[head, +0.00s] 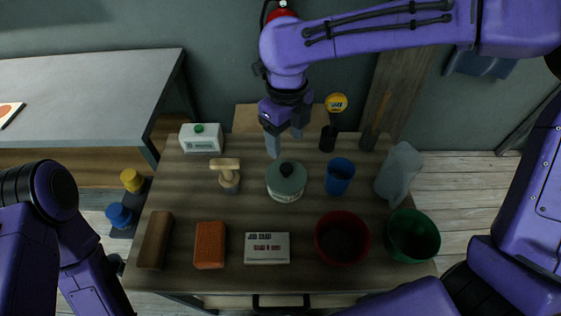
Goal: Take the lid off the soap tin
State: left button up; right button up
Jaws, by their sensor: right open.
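The soap tin (287,195) is a round tin with a pale body, standing near the middle of the wooden table. Its grey-green lid (280,184) with a dark knob (287,169) on top sits on it. My right gripper (285,143) reaches in from above, just behind the tin and over the table's back part. Its fingers are apart with nothing between them, and they look clear of the knob. Part of my left arm shows at the lower left, but its gripper is not visible.
A blue cup (339,176) and a translucent jug (398,174) stand right of the tin. A wooden-handled tool (228,175) and a white container (201,138) are left. An orange block (210,245), a white box (267,248), a red bowl (342,238) and a green bucket (412,236) line the front.

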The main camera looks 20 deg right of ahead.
aim_at(287, 167)
jog(key=s+f, duration=0.1)
jog(key=f, duration=0.2)
jog(key=shift+s+d+f, duration=0.1)
jog(key=shift+s, duration=0.3)
jog(key=f, duration=0.2)
jog(key=w+f, duration=0.1)
jog(key=f, duration=0.1)
jog(key=shift+w+f, duration=0.2)
jog(key=shift+f, duration=0.15)
jog(key=shift+s+f, duration=0.1)
jog(key=shift+f, duration=0.05)
jog(key=shift+s, duration=0.2)
jog(key=shift+w, duration=0.1)
jog(key=c, duration=1.1)
jog(key=shift+c, duration=0.2)
